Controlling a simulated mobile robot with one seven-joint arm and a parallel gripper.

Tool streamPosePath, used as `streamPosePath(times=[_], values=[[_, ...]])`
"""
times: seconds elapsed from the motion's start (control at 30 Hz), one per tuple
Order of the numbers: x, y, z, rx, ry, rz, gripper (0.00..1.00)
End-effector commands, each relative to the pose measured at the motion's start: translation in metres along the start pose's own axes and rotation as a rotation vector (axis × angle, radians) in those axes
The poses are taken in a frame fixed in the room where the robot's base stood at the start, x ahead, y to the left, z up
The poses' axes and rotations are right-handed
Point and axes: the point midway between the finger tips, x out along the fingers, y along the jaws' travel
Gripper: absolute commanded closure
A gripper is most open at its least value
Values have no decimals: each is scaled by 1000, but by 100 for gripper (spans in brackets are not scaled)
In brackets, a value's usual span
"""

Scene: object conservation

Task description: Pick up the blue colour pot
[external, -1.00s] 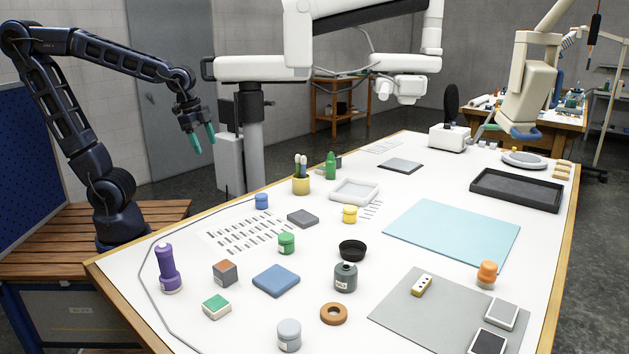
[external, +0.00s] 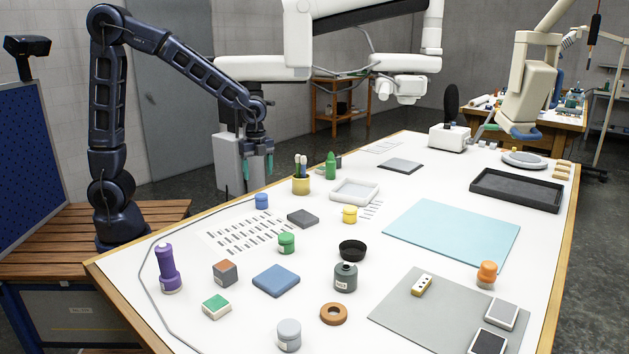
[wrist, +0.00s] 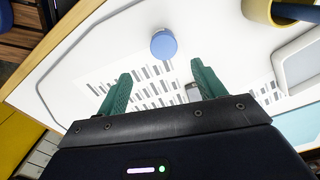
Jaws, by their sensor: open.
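The blue colour pot (external: 262,201) is a small round blue pot standing upright on the white table, near its far left edge. In the wrist view the blue pot (wrist: 163,44) shows from above, ahead of the fingertips and about between them sideways. My gripper (external: 257,172) hangs in the air above and slightly behind the pot, fingers pointing down. Its two green fingers show in the wrist view (wrist: 160,76), spread apart with nothing between them. The gripper does not touch the pot.
A yellow cup (external: 301,186) with brushes stands right of the pot. A grey block (external: 303,218), a green pot (external: 286,243) and a yellow pot (external: 350,214) stand nearby. A printed sheet (external: 240,234) lies in front. A grey cable (external: 150,262) runs along the left edge.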

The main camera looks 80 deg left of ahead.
Motion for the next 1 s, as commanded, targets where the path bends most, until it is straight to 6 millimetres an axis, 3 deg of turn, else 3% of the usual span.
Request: streamPosePath(times=[0.33, 0.63, 1.0], values=[[44, -1, 0, 4, -1, 3, 31], [64, -3, 1, 2, -1, 2, 31], [106, -7, 3, 3, -1, 2, 31]])
